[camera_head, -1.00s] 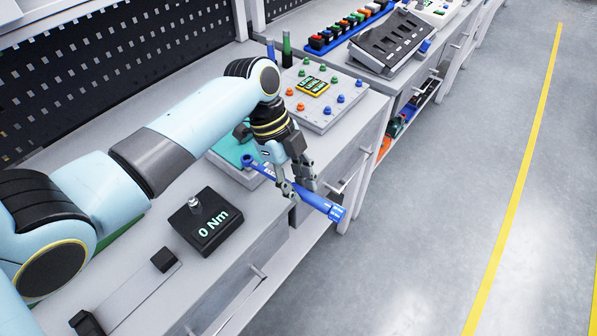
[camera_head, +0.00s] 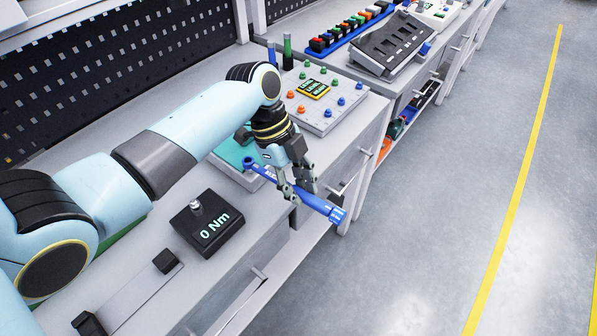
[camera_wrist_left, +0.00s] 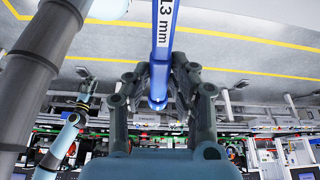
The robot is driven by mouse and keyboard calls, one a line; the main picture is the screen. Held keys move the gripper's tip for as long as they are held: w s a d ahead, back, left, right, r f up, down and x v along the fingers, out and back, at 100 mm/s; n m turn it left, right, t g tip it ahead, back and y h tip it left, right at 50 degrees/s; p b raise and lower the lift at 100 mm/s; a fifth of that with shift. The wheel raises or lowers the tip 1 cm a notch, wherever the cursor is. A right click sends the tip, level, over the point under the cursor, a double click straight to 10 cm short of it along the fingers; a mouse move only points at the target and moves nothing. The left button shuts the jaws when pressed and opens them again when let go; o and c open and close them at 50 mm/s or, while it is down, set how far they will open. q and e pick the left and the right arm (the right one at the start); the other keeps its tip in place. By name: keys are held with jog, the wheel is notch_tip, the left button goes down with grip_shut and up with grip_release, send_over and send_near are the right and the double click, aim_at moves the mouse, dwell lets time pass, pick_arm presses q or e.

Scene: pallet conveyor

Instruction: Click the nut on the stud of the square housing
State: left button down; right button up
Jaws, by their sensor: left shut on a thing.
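My left gripper (camera_head: 296,188) is shut on a blue wrench (camera_head: 320,205), around its handle. The wrench lies aslant, its ringed end at the upper left over a teal-topped tray (camera_head: 228,151) and its thick end at the lower right, past the bench's front edge. In the left wrist view the wrench (camera_wrist_left: 163,50) runs between the fingers and carries a label ending in "3 mm". A grey square plate (camera_head: 325,112) with coloured knobs and a small yellow-framed panel stands behind the gripper. I cannot make out a separate square housing, stud or nut. A small, distant light-blue arm shows in the left wrist view; its gripper is unclear.
A black box reading "0 Nm" (camera_head: 208,224) stands on the near bench. A black sloped unit (camera_head: 392,42) and a blue rack of coloured pieces (camera_head: 345,32) are farther back. The floor at right is clear.

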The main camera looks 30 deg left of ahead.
pick_arm(q)
jog(key=shift+w+r+p, duration=0.1)
jog(key=shift+r+p, duration=0.25)
jog(key=shift+r, duration=2.2)
